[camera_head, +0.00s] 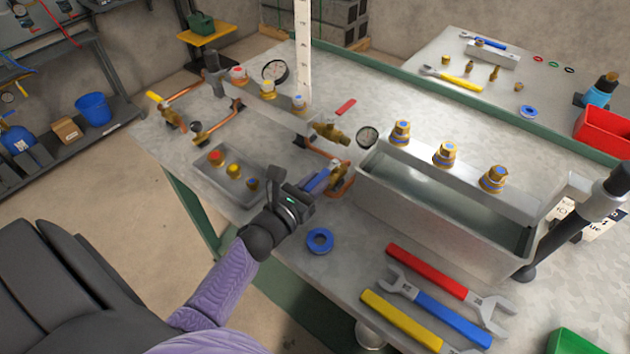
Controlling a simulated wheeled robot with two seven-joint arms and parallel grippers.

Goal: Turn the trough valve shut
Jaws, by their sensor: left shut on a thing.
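A brass valve (337,174) with a blue lever (318,181) sits on copper piping at the near left end of the grey metal trough (440,218). My left gripper (306,190) reaches in from the lower left and is shut on the blue lever. The lever points from the valve toward the lower left; its outer end is partly hidden by the gripper. A round gauge (367,137) stands beside the valve at the trough's end. My right gripper does not show.
Another brass valve with a red lever (345,107) stands just behind. A small tray (228,177) with colored caps lies left of the gripper. A blue tape ring (319,240) and several wrenches (440,306) lie in front of the trough.

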